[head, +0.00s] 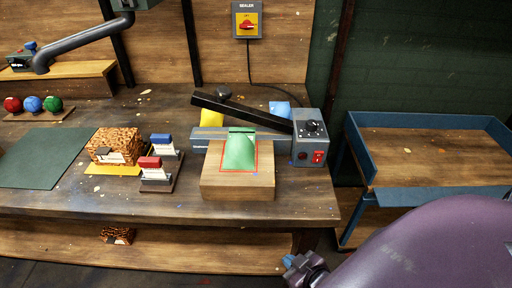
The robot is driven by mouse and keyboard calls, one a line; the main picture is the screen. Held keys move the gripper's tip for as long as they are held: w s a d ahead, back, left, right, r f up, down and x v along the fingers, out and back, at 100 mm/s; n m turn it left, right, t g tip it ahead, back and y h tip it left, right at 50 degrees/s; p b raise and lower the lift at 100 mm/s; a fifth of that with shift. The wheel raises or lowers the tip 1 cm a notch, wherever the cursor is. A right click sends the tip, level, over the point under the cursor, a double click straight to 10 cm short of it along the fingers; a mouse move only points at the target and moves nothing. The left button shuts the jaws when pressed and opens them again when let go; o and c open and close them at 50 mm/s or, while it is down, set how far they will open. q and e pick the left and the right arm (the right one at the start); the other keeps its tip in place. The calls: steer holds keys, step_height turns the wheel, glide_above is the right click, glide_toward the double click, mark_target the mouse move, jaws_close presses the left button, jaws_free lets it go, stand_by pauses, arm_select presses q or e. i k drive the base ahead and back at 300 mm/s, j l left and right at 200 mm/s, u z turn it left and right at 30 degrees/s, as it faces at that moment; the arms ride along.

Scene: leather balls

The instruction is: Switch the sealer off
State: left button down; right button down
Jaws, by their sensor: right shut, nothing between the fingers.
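The grey wall box marked SEALER (243,35) hangs on the wooden back panel at top centre. It has a red rotary handle (248,24) on a yellow plate, and the handle looks roughly horizontal. A cable runs from the box down behind the bench. The sealer (299,153) stands on the bench, a grey unit with a black dial and a red rocker switch (318,157). Its black lever (230,108) is raised at a slant. My right gripper (288,264) is shut and empty, low in front of the bench, far from both. My left gripper is out of view.
A green pouch (239,153) lies over the sealer's bar and a wooden block (237,187). Yellow (211,117) and blue (280,109) pouches lie behind. Stamps (157,173), a patterned block (112,144) and balls (32,104) stand left. A blue-rimmed cart (366,158) stands right.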

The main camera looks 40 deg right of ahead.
mark_target(318, 156)
steer(key=z, duration=1.55)
